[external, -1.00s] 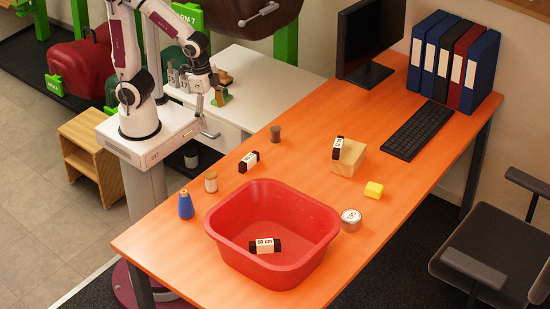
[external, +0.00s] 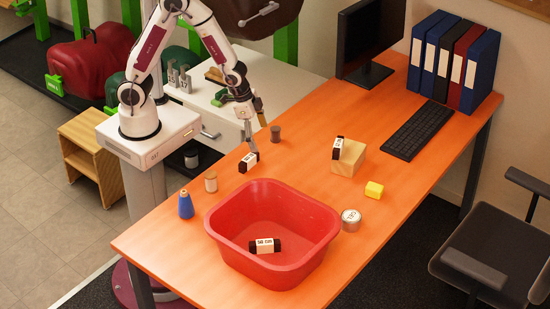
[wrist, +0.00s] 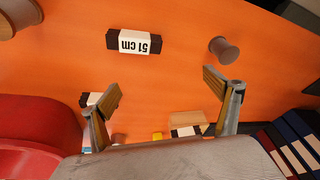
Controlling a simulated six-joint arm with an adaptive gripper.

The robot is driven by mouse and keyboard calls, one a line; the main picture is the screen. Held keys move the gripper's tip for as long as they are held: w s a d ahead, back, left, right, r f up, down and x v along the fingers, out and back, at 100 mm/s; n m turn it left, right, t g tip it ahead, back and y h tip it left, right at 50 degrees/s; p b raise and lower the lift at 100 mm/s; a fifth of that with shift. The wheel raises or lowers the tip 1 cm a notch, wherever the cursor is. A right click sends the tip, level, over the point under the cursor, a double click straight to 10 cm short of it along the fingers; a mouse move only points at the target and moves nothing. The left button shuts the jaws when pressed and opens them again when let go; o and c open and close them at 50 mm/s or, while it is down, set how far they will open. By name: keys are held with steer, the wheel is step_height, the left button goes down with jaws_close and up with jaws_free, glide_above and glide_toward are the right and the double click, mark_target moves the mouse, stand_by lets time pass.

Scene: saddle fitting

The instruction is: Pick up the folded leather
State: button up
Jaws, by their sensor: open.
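A folded leather (external: 248,162), dark with a white label band, lies flat on the orange table behind the red tub. In the wrist view the folded leather (wrist: 134,42) has a label reading "51 cm" and lies beyond the fingertips, upper left of centre. My gripper (external: 255,134) is above the table close to this leather, pointing down. In the wrist view my gripper (wrist: 160,97) is open with nothing between its fingers. Similar labelled pieces sit on the wooden block (external: 350,166) and inside the red tub (external: 215,220). A dark labelled piece is partly hidden behind the left finger in the wrist view.
Keyboard, monitor and binders fill the far right.

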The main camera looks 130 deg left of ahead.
mark_target(338, 147)
steer(key=shift+t+y, duration=0.4)
steer(key=shift+t, duration=0.5)
steer(key=w+a+f, duration=0.1)
steer(key=a+f, duration=0.1)
steer(key=w+a+f, duration=0.1)
steer(key=a+f, duration=0.1)
steer(key=w+a+f, duration=0.1)
steer(key=f, duration=0.1)
steer(key=shift+w+a, duration=0.4)
steer(key=w+a, duration=0.1)
steer(key=w+a+f+t, duration=0.1)
steer(key=w, duration=0.1)
steer(key=w+a+f+t, duration=0.1)
steer(key=shift+w+a+f+y, duration=0.15)
steer(key=shift+a+f+y, duration=0.15)
steer(key=shift+y, duration=0.1)
steer(key=w+t, duration=0.1)
steer(key=w+a+r, duration=0.1)
steer(key=w, duration=0.1)
steer(key=w+r+t, duration=0.1)
steer(key=shift+w+a+t+y, duration=0.15)
steer(key=shift+a+t+y, duration=0.05)
steer(key=shift+t+y, duration=0.1)
steer(key=w+a+r+t, duration=0.1)
steer(key=w+r+t, duration=0.2)
steer(key=r, duration=0.4)
steer(key=shift+w+r+m+t+y, duration=0.2)
steer(key=shift+w+m+t+y, duration=0.15)
steer(key=shift+w, duration=0.55)
steer(key=shift+w, duration=0.1)
